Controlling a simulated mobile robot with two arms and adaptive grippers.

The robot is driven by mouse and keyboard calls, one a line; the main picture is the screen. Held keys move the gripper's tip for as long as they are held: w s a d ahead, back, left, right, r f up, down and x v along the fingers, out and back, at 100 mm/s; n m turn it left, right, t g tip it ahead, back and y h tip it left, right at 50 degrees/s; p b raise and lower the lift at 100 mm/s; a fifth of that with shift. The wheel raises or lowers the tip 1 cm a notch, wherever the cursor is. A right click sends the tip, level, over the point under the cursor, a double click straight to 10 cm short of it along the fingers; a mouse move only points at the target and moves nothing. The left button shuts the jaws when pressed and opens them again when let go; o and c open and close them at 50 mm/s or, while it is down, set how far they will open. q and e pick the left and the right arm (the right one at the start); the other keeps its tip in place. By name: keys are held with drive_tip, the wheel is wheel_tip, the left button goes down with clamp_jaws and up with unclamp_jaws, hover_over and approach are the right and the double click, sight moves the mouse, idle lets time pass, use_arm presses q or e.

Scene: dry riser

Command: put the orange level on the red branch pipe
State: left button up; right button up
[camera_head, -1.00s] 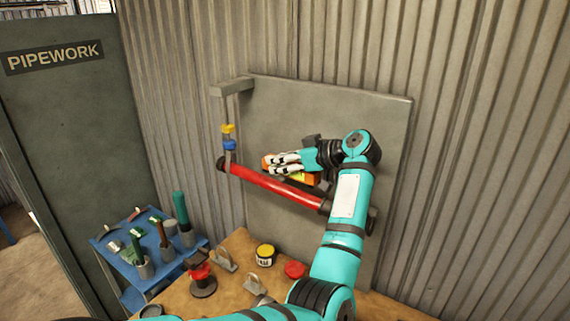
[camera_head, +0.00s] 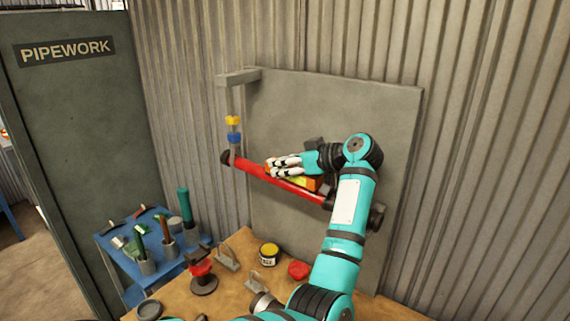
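The red branch pipe (camera_head: 262,173) slopes down to the right in front of a grey panel, from a black end fitting on the left. The orange level (camera_head: 307,183) lies lengthwise along the pipe's upper side and overlaps it in this view; I cannot tell whether they touch. My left gripper (camera_head: 283,167) is shut on the level, its white and black fingers covering the level's middle. My forearm hides the pipe's right end. My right gripper is not in view.
A rod with yellow and blue fittings (camera_head: 234,132) hangs from a grey bracket (camera_head: 238,77) above the pipe's left end. Below, a wooden bench (camera_head: 232,283) holds a yellow-topped tin (camera_head: 269,253) and red items. A blue tool trolley (camera_head: 130,268) stands left.

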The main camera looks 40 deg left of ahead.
use_arm(q)
drive_tip(key=o, duration=0.4)
drive_tip(key=shift+w, duration=0.1)
drive_tip(key=shift+d, duration=0.1)
drive_tip(key=shift+d+r, duration=0.15)
drive_tip(key=b+v, duration=0.4)
drive_tip(key=v, duration=0.6)
drive_tip(key=shift+w+d+r+b, duration=0.1)
drive_tip(key=shift+d+b, duration=0.25)
drive_tip(key=shift+b, duration=0.05)
drive_tip(key=shift+d+r, duration=0.3)
drive_tip(key=shift+d, duration=0.1)
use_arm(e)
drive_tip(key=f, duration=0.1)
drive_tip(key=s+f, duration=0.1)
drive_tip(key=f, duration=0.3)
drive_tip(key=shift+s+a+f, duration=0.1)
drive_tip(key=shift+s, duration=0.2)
